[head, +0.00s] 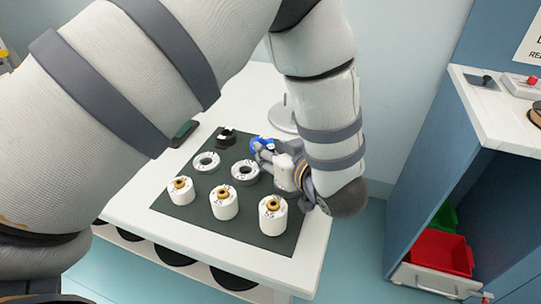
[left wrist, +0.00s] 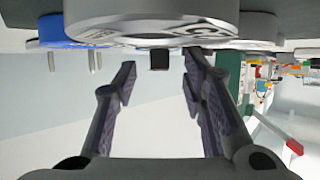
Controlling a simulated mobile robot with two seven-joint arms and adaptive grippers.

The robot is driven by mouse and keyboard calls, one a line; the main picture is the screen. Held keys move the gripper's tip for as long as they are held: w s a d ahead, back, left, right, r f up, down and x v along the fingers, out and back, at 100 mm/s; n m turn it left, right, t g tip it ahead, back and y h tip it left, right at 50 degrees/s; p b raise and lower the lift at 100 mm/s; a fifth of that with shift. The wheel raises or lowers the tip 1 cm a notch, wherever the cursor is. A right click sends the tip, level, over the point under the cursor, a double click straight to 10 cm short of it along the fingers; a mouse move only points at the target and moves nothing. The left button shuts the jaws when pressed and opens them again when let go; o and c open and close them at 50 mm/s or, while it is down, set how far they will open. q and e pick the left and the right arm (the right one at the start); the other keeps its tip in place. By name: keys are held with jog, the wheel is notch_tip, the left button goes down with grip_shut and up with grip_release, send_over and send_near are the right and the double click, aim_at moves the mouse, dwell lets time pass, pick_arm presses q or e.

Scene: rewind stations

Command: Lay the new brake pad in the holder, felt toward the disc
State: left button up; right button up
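My left gripper (head: 264,151) is low over the far right part of the dark mat, pointing left, beside a grey ring. In the left wrist view its two fingers (left wrist: 160,77) stand apart. A small black block (left wrist: 159,60) shows between the fingertips, not clearly touched by either; I cannot tell whether it is the brake pad. A flat grey disc (head: 283,118) stands on the table behind the gripper. A small black piece (head: 227,137) sits at the mat's far edge. I cannot make out the holder or any felt face. My right gripper is not in view.
The dark mat (head: 180,211) carries white cylinders with brass tops (head: 224,203), grey rings (head: 206,161) and a blue part (head: 258,143) close to the gripper. A dark green item (head: 184,132) lies at the table's left edge. A blue cabinet with a red bin (head: 440,252) stands right.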

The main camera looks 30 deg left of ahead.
pick_arm(q)
jog(key=shift+w+a+f, duration=0.3)
jog(key=shift+w+a, duration=0.05)
jog(key=shift+a, duration=0.2)
jog(key=shift+r, duration=0.1)
grip_shut()
